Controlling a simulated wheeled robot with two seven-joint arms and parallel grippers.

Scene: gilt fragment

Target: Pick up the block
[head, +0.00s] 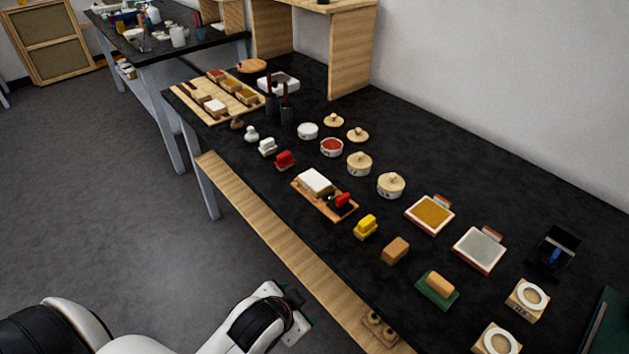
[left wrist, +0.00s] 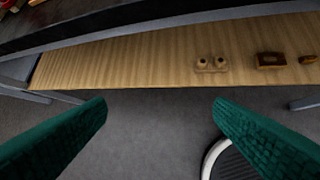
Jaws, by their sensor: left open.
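Several block-like pieces stand on the black table, and I cannot tell which one is the task's block. In the head view these are a plain brown block (head: 396,250), a yellow block (head: 366,227), a tan block on a green base (head: 439,282), a red block (head: 285,159) and a white block on a wooden board (head: 314,181). My left gripper (head: 298,312) is low, outside the table's front edge and apart from all of them. In the left wrist view its green fingers (left wrist: 160,102) are spread with only floor between them. My right gripper is not in view.
A wooden ledge (head: 268,233) runs along the table front, with small pieces (left wrist: 211,63) on it. Lidded pots (head: 390,185), framed trays (head: 479,249), ring-topped blocks (head: 527,299) and a black box (head: 555,251) crowd the table. Open floor (head: 120,210) lies left.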

